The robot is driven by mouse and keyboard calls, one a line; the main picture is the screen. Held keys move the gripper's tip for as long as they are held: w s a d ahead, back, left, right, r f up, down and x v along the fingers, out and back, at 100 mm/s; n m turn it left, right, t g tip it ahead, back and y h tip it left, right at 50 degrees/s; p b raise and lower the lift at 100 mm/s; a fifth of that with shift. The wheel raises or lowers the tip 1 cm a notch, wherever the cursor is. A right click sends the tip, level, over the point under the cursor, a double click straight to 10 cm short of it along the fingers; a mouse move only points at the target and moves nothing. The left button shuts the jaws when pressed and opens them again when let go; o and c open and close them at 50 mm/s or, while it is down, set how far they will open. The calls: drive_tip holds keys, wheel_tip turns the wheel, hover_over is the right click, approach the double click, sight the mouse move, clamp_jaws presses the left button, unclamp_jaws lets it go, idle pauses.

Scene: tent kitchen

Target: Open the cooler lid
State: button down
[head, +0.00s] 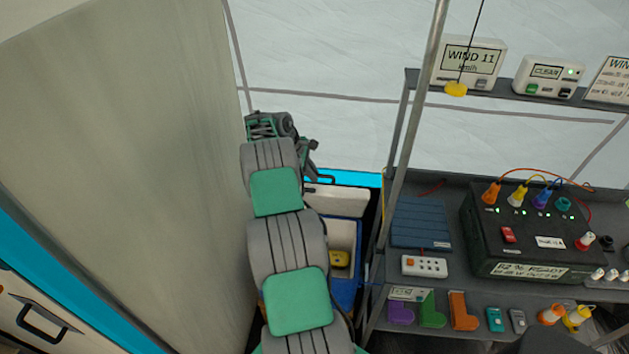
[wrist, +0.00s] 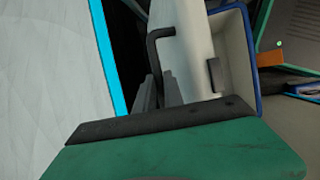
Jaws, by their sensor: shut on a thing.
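The cooler (head: 345,298) has a blue body and a pale inside, low in the middle of the head view and partly hidden by my arm. Its white lid (head: 342,201) is raised at the far side, and the inside is exposed. In the wrist view the lid (wrist: 196,50) stands steeply beside the cooler's pale, blue-rimmed box (wrist: 235,50). My gripper (wrist: 159,90) is shut on the bent black lid handle (wrist: 155,55). In the head view my arm hides most of the gripper.
A yellow item (head: 340,259) lies inside the cooler. A grey shelf rack (head: 392,130) with a black power box (head: 530,230) stands close on the right. A large beige panel (head: 120,150) is on the left. The pale tent wall (head: 320,60) is behind.

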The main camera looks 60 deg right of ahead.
drive_tip(key=shift+w+d+f, duration=0.2)
drive_tip(key=shift+w+d, duration=0.1)
drive_tip(key=c, duration=1.7)
unclamp_jaws()
drive_tip(key=shift+w, duration=0.15)
drive_tip(key=shift+o, duration=1.2)
drive_tip(key=shift+d+r, duration=0.1)
drive_tip(key=shift+d, duration=0.05)
drive_tip(key=v, duration=0.7)
drive_tip(key=shift+r, duration=0.35)
